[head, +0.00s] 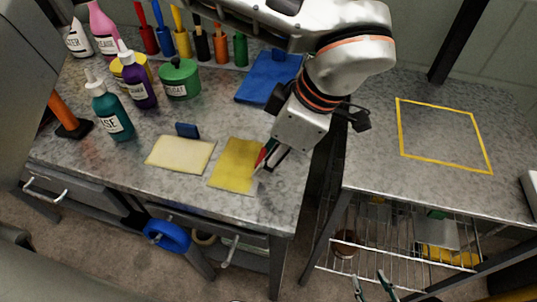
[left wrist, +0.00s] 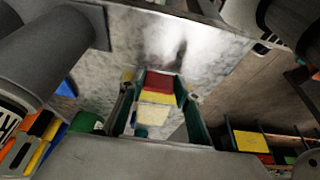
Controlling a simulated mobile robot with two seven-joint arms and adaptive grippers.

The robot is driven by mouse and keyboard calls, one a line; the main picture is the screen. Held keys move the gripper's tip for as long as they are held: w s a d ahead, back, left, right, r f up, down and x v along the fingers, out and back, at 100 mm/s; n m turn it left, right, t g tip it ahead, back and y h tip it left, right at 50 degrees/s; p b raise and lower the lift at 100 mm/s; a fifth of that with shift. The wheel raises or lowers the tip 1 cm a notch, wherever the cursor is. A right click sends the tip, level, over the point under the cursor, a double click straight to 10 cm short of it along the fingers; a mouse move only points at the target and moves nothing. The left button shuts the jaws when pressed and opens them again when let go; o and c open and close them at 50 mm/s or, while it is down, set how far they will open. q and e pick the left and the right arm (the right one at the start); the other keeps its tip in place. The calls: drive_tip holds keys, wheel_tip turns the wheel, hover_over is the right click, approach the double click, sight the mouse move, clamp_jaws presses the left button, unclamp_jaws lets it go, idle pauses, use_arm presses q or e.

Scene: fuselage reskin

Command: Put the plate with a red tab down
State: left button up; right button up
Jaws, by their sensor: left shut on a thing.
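The plate with a red tab (head: 234,166) is a flat yellow piece at the front right of the left grey table, its red tab at the right edge. My left gripper (head: 268,157) is shut on the red tab. In the left wrist view, the red tab (left wrist: 160,83) sits between the fingers, with yellow and cream surfaces beyond it. The plate lies flat at or just above the tabletop; I cannot tell whether it touches. My right gripper (head: 371,287) is at the bottom edge of the head view, its fingers apart and empty, in front of the wire shelf.
A cream plate with a blue tab (head: 180,154) lies just left of the yellow plate. A yellow outlined square (head: 445,168) marks the empty right table.

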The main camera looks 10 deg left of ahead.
use_arm(q)
drive_tip(key=shift+r, duration=0.1)
drive_tip(key=o, duration=1)
drive_tip(key=shift+c, duration=0.2)
drive_tip(key=o, duration=0.3)
